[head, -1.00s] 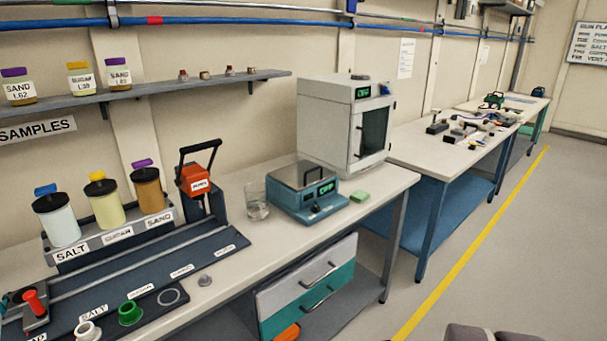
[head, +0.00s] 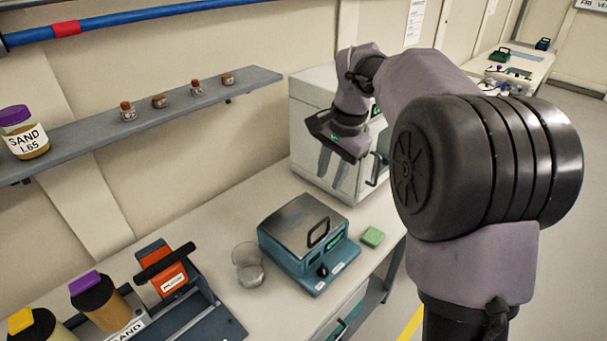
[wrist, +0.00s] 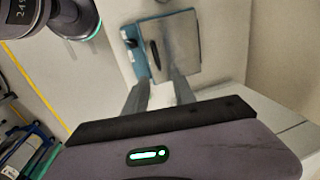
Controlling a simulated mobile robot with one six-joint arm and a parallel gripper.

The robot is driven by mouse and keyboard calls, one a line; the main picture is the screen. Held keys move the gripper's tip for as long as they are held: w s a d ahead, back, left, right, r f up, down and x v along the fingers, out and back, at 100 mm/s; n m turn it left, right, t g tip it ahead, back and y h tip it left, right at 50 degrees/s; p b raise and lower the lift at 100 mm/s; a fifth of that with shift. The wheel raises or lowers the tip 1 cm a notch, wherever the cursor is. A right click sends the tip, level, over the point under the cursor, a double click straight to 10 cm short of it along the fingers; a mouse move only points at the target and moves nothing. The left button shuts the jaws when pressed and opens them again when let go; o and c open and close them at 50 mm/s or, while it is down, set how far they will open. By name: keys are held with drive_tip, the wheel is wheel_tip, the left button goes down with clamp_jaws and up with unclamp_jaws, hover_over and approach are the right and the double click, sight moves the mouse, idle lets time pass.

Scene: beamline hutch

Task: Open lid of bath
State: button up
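The bath (head: 284,262) is a teal box on the bench in the head view. Its grey metal lid (head: 290,219) lies shut on top and has a black handle (head: 319,232) near one edge. In the wrist view the lid (wrist: 181,45), its handle (wrist: 155,54) and the bath's teal front (wrist: 138,62) show beyond the fingers. My gripper (head: 331,172) points down, above and behind the bath, in front of the white oven. The wrist view shows its two fingers (wrist: 160,82) apart with nothing between them, clear of the handle.
A glass beaker (head: 248,266) stands left of the bath and a green sponge (head: 372,237) lies right of it. The white oven (head: 307,120) stands behind. A wall shelf (head: 95,120) holds jars.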

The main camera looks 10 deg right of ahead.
sight(317, 226)
drive_tip(key=f+b, duration=0.2)
drive_tip(key=f, duration=0.3)
drive_tip(key=w+a+f+b, duration=0.1)
drive_tip(key=f+b, duration=0.1)
drive_tip(key=f, duration=0.4)
drive_tip(key=a+f+b, duration=0.1)
drive_tip(key=f+b, duration=0.1)
drive_tip(key=f, duration=0.3)
drive_tip(key=shift+w+f, duration=0.2)
drive_tip(key=shift+f, duration=0.2)
clamp_jaws()
